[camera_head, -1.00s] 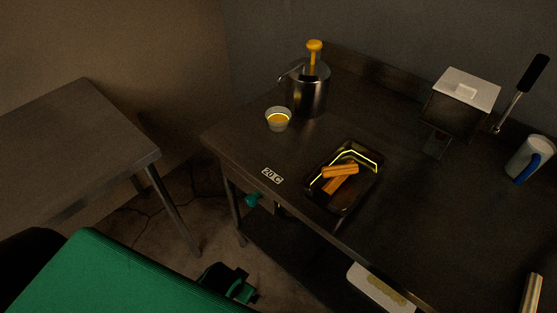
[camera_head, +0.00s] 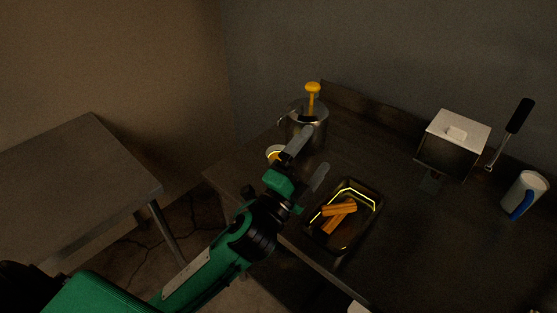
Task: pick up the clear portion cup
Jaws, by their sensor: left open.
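The clear portion cup (camera_head: 273,151) with yellow sauce stands on the dark metal counter, in front of the pump pot. My left gripper (camera_head: 309,158) is open, with one finger reaching up past the cup's right side and the other farther right over the counter. The gripper hides the cup's right and lower parts. I cannot tell whether the near finger touches the cup. My right gripper is not in view.
A steel pump pot (camera_head: 315,126) with a yellow pump stands close behind the cup. A dark tray (camera_head: 361,226) with fried sticks (camera_head: 339,212) lies right of my gripper.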

